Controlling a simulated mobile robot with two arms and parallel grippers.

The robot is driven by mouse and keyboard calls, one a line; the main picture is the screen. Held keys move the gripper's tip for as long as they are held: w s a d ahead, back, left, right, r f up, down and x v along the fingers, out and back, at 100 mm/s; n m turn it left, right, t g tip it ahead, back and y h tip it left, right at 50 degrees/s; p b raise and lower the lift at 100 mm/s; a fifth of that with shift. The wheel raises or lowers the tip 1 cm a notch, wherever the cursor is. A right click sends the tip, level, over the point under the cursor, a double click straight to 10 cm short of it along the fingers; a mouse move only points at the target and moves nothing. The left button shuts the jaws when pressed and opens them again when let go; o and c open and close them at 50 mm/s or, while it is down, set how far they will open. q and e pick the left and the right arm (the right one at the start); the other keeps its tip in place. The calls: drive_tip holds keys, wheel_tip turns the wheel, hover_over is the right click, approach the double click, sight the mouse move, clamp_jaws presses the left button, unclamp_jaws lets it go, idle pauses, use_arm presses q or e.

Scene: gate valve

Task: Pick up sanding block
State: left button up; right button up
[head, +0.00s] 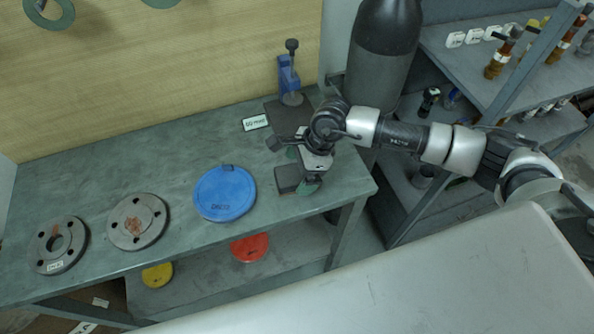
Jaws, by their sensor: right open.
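What looks like the sanding block (287,178), a dark grey-brown block with green parts beside it, lies on the workbench (170,180) near its right front edge. My right gripper (292,158) is open just above and behind the block, its arm coming in from the right. The gripper covers part of the block and the green parts, so I cannot tell whether it touches them. My left gripper is not in view.
A blue disc (225,194) and two grey flanges (137,221) (58,245) lie to the left. A blue tool (289,78) stands behind the gripper, next to a small label (255,122). A dark cylinder (383,50) stands right of the bench. The bench's middle back is clear.

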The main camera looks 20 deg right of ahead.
drive_tip(key=shift+x, duration=1)
drive_tip(key=shift+f, duration=0.1)
drive_tip(key=c, duration=1.1)
